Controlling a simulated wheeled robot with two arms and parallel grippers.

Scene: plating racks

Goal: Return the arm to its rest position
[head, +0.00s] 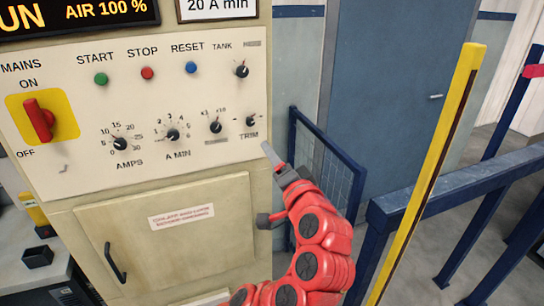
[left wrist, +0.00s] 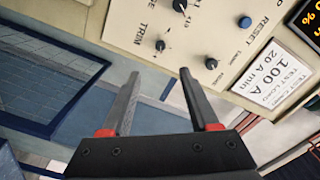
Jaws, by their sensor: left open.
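My left arm is red and reaches up from the bottom of the head view. Its gripper (head: 268,180) is beside the right edge of the cream control panel (head: 200,130), just below the TRIM knob (head: 250,121). In the left wrist view the two dark fingers of my left gripper (left wrist: 157,100) stand apart with nothing between them. The panel is ahead of the fingers there, and I cannot tell the exact gap to it. My right gripper is in neither view.
The panel carries a red MAINS switch (head: 38,119), several buttons and knobs, and a cabinet door (head: 170,235) below. A blue mesh gate (head: 325,165), a yellow post (head: 440,150) and a blue-grey rail (head: 460,185) stand to the right. A grey-blue door (head: 390,80) is behind.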

